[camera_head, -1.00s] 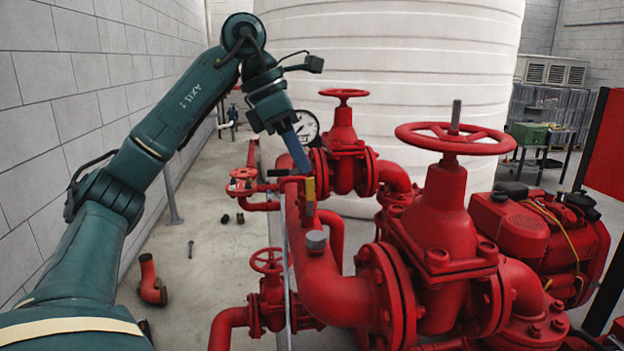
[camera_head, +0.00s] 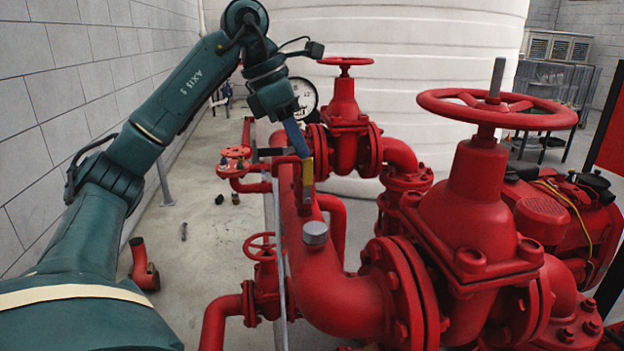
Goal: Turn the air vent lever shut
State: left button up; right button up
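A small yellow fitting (camera_head: 308,170) stands on top of the red pipe at the centre of the head view. A short dark bar (camera_head: 276,152) juts to the left beside it. It may be the vent lever, but I cannot be sure. My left gripper (camera_head: 298,140) comes down from above, and its blue finger ends at or just above the yellow fitting. I cannot tell whether it touches. Only one finger shows clearly, so the opening between fingers is hidden. My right gripper is not in view.
A large red handwheel valve (camera_head: 480,190) stands at right, with a smaller one (camera_head: 345,110) behind the fitting. A gauge (camera_head: 304,97) sits behind my gripper. A grey cap (camera_head: 315,232) is on the pipe. Loose parts lie on the floor at left, near a pipe elbow (camera_head: 142,265).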

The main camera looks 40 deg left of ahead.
aim_at(311, 190)
pick_arm(q)
jog(key=x, duration=0.6)
jog(key=shift+w+f, duration=0.1)
jog(key=shift+f, duration=0.05)
grip_shut()
